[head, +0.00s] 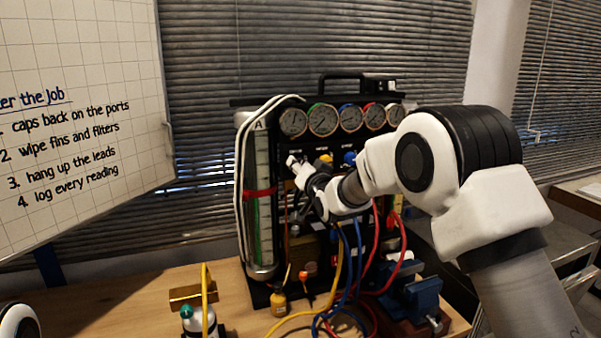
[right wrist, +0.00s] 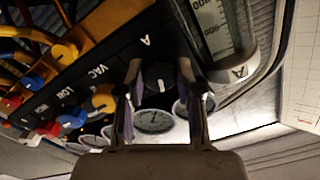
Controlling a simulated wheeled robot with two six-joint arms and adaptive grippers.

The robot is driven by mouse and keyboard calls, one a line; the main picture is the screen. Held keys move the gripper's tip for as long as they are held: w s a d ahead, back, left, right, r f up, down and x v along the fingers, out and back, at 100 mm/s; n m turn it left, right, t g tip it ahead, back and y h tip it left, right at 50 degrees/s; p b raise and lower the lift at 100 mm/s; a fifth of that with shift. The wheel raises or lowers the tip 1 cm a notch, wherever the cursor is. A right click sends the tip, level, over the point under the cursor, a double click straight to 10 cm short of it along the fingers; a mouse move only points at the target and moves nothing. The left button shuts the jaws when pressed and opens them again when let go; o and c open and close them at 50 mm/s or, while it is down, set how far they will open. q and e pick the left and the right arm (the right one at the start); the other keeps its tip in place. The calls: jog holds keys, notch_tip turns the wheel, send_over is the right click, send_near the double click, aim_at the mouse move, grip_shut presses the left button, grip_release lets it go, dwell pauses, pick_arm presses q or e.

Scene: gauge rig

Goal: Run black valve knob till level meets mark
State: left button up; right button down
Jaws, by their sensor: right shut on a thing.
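The black valve knob (right wrist: 158,78) sits on the black panel beside the letter A. My right gripper (right wrist: 157,92) has a finger on each side of it and is shut on it. In the head view the right gripper (head: 295,165) is at the panel's left part, and the knob is hidden behind it. The upright cylinder (head: 257,160), labelled A, stands at the panel's left with a red band (head: 260,193) around it as a mark. A green strip shows below the band; the liquid level is too small to tell. The left gripper is not in view.
Several round gauges (head: 323,119) line the panel top. Yellow, blue and red knobs (right wrist: 72,117) sit along the panel. Hoses (head: 337,275) hang in front to the wooden bench (head: 235,305).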

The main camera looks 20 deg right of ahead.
jog(key=shift+m+b, duration=1.9)
jog(key=shift+m, duration=5.1)
jog(key=c, duration=0.8)
grip_release()
jog(key=shift+f, duration=0.1)
jog(key=shift+o, duration=0.2)
